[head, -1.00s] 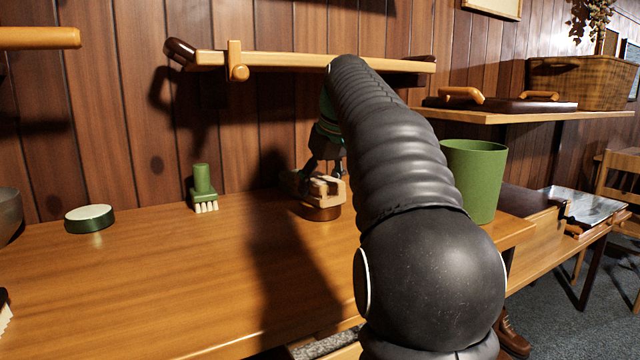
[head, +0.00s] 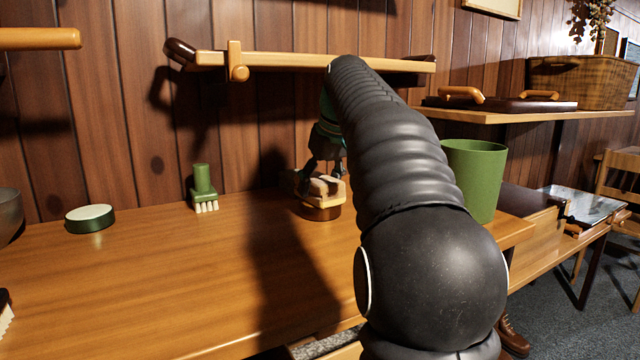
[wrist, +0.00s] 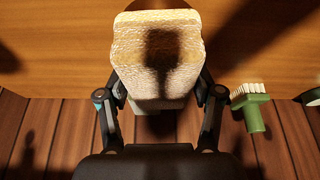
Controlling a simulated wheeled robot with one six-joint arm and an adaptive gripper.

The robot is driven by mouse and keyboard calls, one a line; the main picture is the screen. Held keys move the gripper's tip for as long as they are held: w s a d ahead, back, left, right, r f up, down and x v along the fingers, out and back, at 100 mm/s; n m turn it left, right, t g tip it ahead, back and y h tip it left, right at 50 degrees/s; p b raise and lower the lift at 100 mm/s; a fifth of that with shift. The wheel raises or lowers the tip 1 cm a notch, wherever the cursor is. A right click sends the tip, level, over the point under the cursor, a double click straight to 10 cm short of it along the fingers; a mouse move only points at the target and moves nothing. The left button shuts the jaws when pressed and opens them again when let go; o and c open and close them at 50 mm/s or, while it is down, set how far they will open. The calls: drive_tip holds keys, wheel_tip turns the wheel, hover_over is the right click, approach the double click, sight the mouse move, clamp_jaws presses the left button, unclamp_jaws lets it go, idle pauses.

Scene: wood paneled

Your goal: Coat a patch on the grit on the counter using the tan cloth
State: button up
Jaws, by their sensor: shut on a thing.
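The tan cloth (wrist: 158,55) is a pale, textured, folded pad between my gripper's fingers in the wrist view. In the head view the cloth (head: 325,186) is small and partly hidden by the fingers. My gripper (head: 324,172) is shut on it, low over the back of the wooden counter (head: 150,275). Directly below the cloth is a round brown wooden piece (head: 321,212); I cannot tell if they touch. In the wrist view my gripper (wrist: 158,95) has a finger on each side of the cloth. I cannot make out any grit on the counter.
A green brush (head: 204,188) stands left of my gripper, and a green tin with a pale top (head: 90,217) is farther left. A green bin (head: 474,180) is to the right, behind my arm. A wooden wall shelf (head: 290,61) hangs above. The counter's front middle is clear.

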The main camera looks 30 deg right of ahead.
sight(320, 178)
drive_tip(key=shift+f, duration=0.1)
drive_tip(key=shift+r+p, duration=0.65)
drive_tip(key=shift+r, duration=2.9)
